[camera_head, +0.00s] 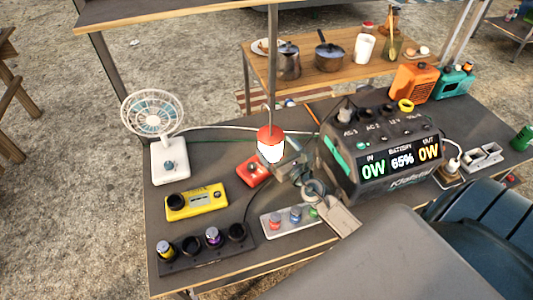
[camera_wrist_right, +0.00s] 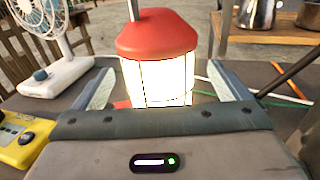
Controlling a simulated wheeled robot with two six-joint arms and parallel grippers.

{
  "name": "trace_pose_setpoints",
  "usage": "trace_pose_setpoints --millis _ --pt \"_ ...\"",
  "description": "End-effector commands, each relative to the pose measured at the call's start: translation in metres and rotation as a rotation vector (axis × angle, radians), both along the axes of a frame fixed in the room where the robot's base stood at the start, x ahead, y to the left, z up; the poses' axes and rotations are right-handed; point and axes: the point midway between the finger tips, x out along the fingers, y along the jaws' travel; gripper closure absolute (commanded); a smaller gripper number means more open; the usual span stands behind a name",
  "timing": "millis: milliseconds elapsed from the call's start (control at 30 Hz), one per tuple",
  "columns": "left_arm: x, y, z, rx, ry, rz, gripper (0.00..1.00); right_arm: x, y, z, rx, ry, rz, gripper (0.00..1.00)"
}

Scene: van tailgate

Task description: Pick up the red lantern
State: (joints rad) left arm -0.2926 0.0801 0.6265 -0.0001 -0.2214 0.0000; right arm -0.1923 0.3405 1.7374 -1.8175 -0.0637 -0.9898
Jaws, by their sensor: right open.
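The red lantern (camera_head: 270,143) has a red cap over a bright glowing white body with thin wire bars. It is upright over the middle of the dark tabletop; its foot is hidden. My right gripper (camera_head: 284,160) is at the lantern in the head view, coming from the lower right. In the right wrist view the lantern (camera_wrist_right: 157,62) is centred, with the open fingers of the right gripper (camera_wrist_right: 160,88) on its left and right. I cannot tell whether the fingers touch it. My left gripper is not in view.
A red box (camera_head: 253,171) sits just left of the gripper. A white fan (camera_head: 168,160) and yellow device (camera_head: 197,202) stand farther left. A large power station (camera_head: 375,155) is close on the right. A thin pole (camera_head: 272,60) rises behind the lantern.

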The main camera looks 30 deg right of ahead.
Motion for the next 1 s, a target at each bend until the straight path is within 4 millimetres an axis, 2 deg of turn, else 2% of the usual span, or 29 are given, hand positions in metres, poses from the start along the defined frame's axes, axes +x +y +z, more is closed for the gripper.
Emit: trace_pose_setpoints --millis 67,200,500,567,867,1000 --pt "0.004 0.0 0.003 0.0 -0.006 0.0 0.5 0.013 0.001 0.003 0.002 -0.002 0.0 0.05" --pt "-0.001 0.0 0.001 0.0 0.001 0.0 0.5 0.029 0.001 0.001 0.001 -0.002 -0.001 0.05" --pt "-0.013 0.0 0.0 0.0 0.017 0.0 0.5 0.034 0.001 0.001 0.001 0.0 0.0 0.05" --pt "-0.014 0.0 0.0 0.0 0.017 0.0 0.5 0.034 0.001 0.001 0.001 0.0 0.0 0.14" --pt "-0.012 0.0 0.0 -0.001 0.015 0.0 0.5 0.034 0.001 0.001 0.001 0.0 0.0 0.73" --pt "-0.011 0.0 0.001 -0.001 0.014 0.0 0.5 0.034 0.001 0.002 0.001 -0.003 0.0 0.74"
